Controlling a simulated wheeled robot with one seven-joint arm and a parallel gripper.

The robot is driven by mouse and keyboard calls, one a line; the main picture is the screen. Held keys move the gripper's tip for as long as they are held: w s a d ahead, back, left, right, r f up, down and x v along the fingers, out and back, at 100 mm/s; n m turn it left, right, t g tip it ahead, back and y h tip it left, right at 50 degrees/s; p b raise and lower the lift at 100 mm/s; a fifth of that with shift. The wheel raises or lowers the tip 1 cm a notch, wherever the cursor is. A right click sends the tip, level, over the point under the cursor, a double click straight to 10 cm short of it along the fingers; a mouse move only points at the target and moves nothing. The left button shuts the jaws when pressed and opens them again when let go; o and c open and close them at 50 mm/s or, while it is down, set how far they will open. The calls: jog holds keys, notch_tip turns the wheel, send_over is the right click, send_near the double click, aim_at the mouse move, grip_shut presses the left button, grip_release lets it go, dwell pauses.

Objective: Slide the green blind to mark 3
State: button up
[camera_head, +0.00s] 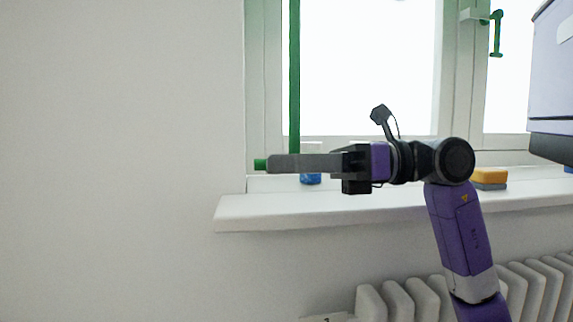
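A narrow upright green strip (294,75) runs down the left part of the window and leaves the top of the picture. It may be the green blind or its edge; I cannot tell. My gripper (270,164) points left, level, in front of the strip's lower end and the window frame. A small green piece (260,165) shows just beyond the fingertips; whether it is gripped or touching is unclear. I see the fingers edge-on, so their gap is hidden. I can make out no numbered marks.
The white sill (300,212) runs below the gripper. A blue object (310,178) and a yellow-topped block (490,178) lie on it. A green window handle (496,33) is at upper right. A radiator (410,303) stands below. Plain wall fills the left.

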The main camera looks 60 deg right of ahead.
jog(key=shift+a, duration=0.1)
jog(key=p+v, duration=0.1)
jog(key=v, duration=0.5)
jog(key=shift+s+d+r+p, duration=0.1)
jog(key=shift+s+d+p, duration=0.1)
jog(key=shift+p, duration=0.1)
jog(key=shift+s+d, duration=0.35)
jog(key=shift+s, duration=0.2)
